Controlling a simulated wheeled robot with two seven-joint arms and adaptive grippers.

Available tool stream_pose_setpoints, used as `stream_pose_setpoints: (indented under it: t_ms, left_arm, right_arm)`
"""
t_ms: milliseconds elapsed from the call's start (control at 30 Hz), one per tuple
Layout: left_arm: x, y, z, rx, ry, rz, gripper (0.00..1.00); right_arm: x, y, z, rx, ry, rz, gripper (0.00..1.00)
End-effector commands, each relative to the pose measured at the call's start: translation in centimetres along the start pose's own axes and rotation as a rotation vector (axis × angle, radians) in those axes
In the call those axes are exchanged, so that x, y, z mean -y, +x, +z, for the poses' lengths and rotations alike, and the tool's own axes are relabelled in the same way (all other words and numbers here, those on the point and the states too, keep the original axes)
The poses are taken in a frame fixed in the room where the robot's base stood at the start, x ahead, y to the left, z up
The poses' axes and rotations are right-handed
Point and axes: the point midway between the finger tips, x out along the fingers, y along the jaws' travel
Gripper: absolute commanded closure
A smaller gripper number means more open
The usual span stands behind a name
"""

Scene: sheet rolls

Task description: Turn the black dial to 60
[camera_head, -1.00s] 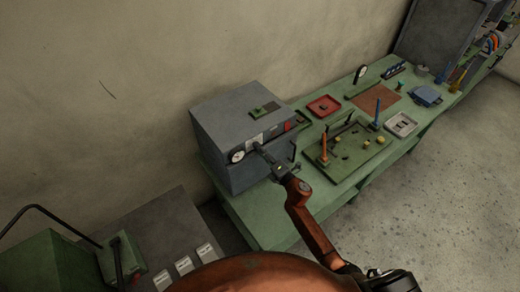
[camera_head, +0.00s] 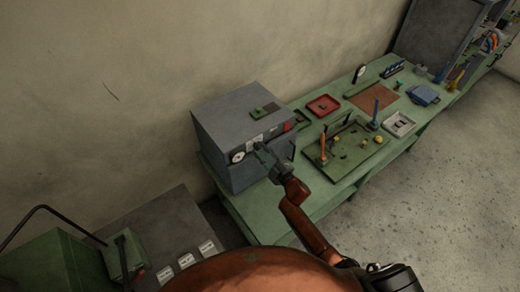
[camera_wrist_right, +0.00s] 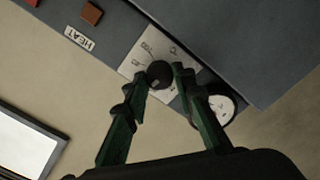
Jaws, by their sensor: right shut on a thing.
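The black dial (camera_wrist_right: 160,73) sits on a pale scale plate (camera_wrist_right: 150,48) on the front of a grey box (camera_head: 238,115). My right gripper (camera_wrist_right: 159,78) is shut on the dial, one finger on each side of it. The scale numbers are too small and tilted to read surely, so I cannot tell the setting. In the head view my right gripper (camera_head: 263,155) is at the box front, and its fingers hide the dial there. My left gripper is not in view.
A round white gauge (camera_wrist_right: 220,108) is close beside the right finger. A HEAT label (camera_wrist_right: 79,38) and a brown square button (camera_wrist_right: 92,13) are on the same panel. The green bench (camera_head: 270,215) holds a red tray (camera_head: 323,105) and a green fixture board (camera_head: 345,160) to the right.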

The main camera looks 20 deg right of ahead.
Motion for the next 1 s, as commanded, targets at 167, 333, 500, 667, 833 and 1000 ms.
stream_pose_setpoints:
  t_ms: [167,333,500,667,833,1000]
  left_arm:
    - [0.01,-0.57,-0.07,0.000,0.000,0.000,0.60]
    - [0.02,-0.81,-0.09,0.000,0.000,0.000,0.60]
    - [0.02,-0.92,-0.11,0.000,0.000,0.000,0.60]
    - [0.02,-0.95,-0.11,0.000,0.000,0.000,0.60]
    - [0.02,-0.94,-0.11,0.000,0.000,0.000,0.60]
    - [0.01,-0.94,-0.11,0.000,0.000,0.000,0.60]
  right_arm:
    - [-0.12,-0.03,0.11,0.003,0.109,0.000,1.00]
    - [-0.07,-0.04,0.14,0.003,0.177,-0.001,1.00]
    - [-0.02,-0.04,0.17,0.003,0.214,-0.001,1.00]
    - [0.02,-0.05,0.20,0.004,0.225,-0.001,1.00]
    - [0.05,-0.05,0.21,0.004,0.226,-0.001,1.00]
    - [0.06,-0.06,0.21,0.004,0.225,-0.001,0.75]
